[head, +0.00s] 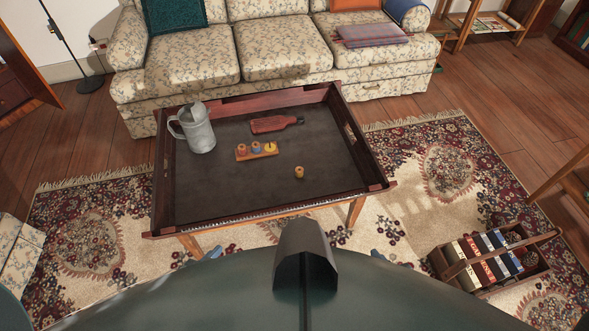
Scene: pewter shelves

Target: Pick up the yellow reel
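A small yellow reel (299,172) stands alone on the dark tray-like top of the low coffee table (220,205), right of the middle and towards the near side. Nothing touches it. Neither of my grippers can be made out in the head view; my own dark body fills the bottom of the picture.
The table has a raised wooden rim. On it are a grey metal pitcher (198,129), a wooden block with coloured pieces (256,151) and a red-brown paddle-shaped board (276,123). A sofa (280,47) stands behind. A book carrier (476,278) sits on the rug at right.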

